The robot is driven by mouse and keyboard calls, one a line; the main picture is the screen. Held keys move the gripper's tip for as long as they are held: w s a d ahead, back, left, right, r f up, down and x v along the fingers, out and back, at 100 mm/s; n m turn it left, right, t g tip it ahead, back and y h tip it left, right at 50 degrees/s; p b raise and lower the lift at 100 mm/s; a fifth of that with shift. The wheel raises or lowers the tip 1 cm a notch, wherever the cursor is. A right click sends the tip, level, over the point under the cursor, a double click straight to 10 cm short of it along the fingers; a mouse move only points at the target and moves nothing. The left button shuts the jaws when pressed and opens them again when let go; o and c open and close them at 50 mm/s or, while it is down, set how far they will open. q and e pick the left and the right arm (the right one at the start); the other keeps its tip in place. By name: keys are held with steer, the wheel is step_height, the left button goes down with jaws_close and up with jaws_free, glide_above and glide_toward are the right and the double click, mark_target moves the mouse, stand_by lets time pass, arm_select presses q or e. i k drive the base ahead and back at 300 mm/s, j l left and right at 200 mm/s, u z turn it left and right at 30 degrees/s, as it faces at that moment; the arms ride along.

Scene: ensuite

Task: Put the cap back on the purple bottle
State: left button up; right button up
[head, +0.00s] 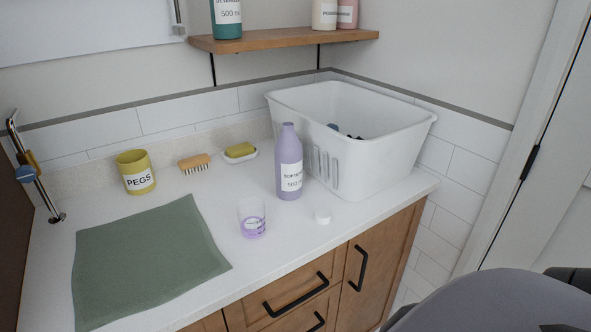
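The purple bottle (289,160) stands upright on the white counter, in front of the white basket. Its top shows purple, with no white cap on it. A small white cap (322,215) sits on the counter to the right of the bottle and a little nearer, close to the front edge. A clear cup (252,219) with some purple liquid in it stands to the left of the bottle and nearer. Neither of my grippers is in view.
The white basket (375,171) stands behind and right of the bottle, with dark items inside. A green cloth (146,261) covers the left counter. A pegs pot (135,173), brush (194,163) and soap dish (240,153) stand behind. A wooden shelf (285,39) hangs above.

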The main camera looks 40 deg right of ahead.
mark_target(288, 148)
steer(key=z, duration=1.4)
steer(key=u, duration=1.65)
steer(key=k+l, duration=0.35)
steer(key=l, duration=0.15)
steer(key=k+l, duration=0.35)
steer(key=l, duration=0.15)
